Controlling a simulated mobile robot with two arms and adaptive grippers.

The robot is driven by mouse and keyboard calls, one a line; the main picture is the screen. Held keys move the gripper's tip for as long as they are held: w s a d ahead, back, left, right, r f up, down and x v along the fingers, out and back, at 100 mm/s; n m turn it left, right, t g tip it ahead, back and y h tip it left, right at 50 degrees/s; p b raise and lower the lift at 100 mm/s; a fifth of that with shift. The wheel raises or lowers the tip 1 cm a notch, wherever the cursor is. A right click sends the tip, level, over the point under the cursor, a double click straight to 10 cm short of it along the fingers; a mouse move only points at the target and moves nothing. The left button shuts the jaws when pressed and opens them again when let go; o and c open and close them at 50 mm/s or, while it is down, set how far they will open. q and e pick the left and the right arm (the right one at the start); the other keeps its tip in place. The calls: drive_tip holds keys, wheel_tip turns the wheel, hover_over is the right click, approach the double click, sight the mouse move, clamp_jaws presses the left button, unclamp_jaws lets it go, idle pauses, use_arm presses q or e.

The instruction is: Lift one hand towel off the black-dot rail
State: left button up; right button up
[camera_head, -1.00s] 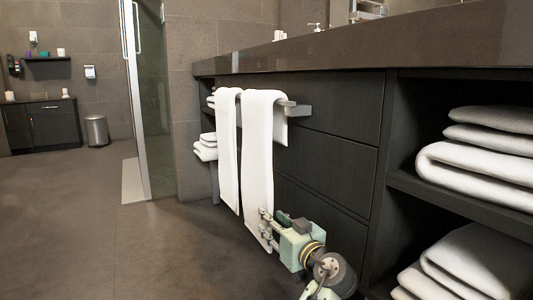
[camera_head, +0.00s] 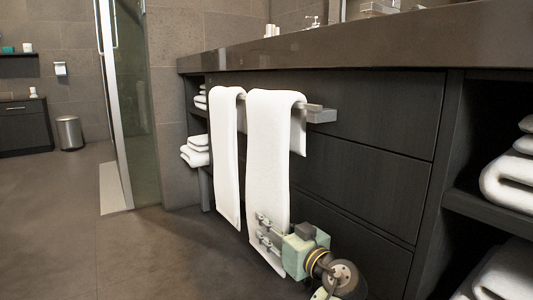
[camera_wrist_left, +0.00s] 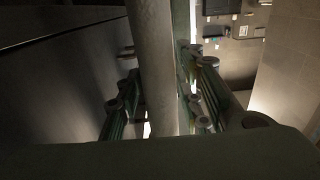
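Two white hand towels hang over a metal rail (camera_head: 321,115) on the dark drawer front: a far towel (camera_head: 226,160) and a near towel (camera_head: 268,140). No black dot can be made out on the rail. My left gripper (camera_head: 268,233) is at the lower part of the near towel, its fingertips overlapping it. In the left wrist view the near towel (camera_wrist_left: 154,60) runs between the two fingers of my left gripper (camera_wrist_left: 163,100), which stand apart on either side; contact is unclear. My right gripper is not in view.
Stone countertop (camera_head: 300,58) overhangs the drawers. Folded towels (camera_head: 196,151) sit on shelves at the far end, and more folded towels (camera_head: 510,182) at the right. A glass door (camera_head: 135,110) and a bin (camera_head: 69,133) stand left. Floor (camera_head: 60,220) at left is clear.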

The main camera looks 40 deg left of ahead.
use_arm(q)
drive_tip(key=shift+d, duration=0.1)
clamp_jaws()
drive_tip(key=shift+r, duration=0.15)
idle(0.4)
